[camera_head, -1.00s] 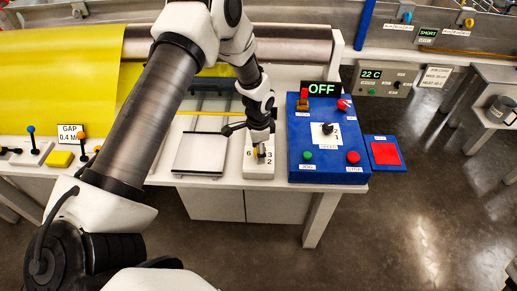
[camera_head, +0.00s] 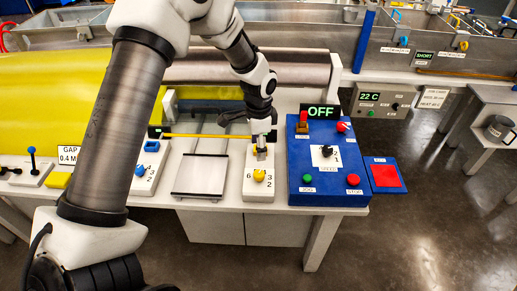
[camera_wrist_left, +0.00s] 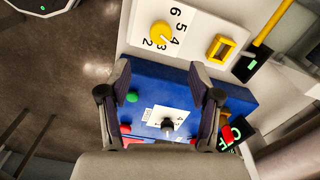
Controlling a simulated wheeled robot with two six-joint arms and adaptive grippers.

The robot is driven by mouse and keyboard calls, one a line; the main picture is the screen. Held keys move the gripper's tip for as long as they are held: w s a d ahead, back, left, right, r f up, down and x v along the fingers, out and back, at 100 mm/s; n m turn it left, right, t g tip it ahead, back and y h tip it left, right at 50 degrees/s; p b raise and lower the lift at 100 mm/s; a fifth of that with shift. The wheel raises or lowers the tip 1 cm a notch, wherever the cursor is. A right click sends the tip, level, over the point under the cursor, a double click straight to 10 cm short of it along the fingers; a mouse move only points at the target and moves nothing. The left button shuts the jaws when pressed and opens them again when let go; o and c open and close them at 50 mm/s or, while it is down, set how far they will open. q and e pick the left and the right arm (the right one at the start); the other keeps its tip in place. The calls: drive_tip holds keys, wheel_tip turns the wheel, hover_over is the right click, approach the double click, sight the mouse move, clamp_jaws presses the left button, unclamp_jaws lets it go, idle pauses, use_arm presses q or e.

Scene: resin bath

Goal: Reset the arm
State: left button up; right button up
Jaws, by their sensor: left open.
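My left arm comes in from the left across the head view. Its gripper (camera_head: 262,150) hangs above the rear part of a white dial block. The yellow dial knob (camera_head: 259,175) on the block's front part is uncovered, with printed numbers around it. In the left wrist view my left gripper (camera_wrist_left: 158,75) is open, with nothing between its fingers. The yellow knob (camera_wrist_left: 161,34) shows there beyond the fingertips, apart from them. The blue control box (camera_head: 328,190) with a black knob stands to the right of the gripper. My right gripper is not in view.
A display reading OFF (camera_head: 320,111) stands on the blue box's rear. A red pad (camera_head: 385,176) lies at its right. A pale framed plate (camera_head: 201,175) lies left of the dial block. Yellow sheet (camera_head: 50,85) covers a roller at left. Open floor is at lower right.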

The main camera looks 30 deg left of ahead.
use_arm(q)
drive_tip(key=s+f, duration=0.1)
drive_tip(key=f, duration=0.1)
drive_tip(key=s+f+g, duration=0.1)
drive_tip(key=s+f, duration=0.1)
drive_tip(key=s+d+f+g, duration=0.1)
drive_tip(key=f, duration=0.1)
drive_tip(key=shift+s+f, duration=0.3)
drive_tip(key=shift+s, duration=0.1)
drive_tip(key=s+d+f+n+g, duration=0.1)
drive_tip(key=s+d+f+n, duration=0.15)
drive_tip(key=s+f, duration=0.45)
drive_tip(key=s+d+f+n, duration=0.1)
drive_tip(key=s+d+f, duration=0.15)
drive_tip(key=s, duration=0.85)
drive_tip(key=s+d+f+n+g, duration=0.1)
drive_tip(key=s+d+f+n, duration=0.3)
drive_tip(key=s, duration=0.6)
drive_tip(key=w+t, duration=0.2)
drive_tip(key=w+a+n+t, duration=0.1)
drive_tip(key=w+t, duration=0.1)
drive_tip(key=shift+w+a+n, duration=0.15)
drive_tip(key=shift+w+n, duration=0.1)
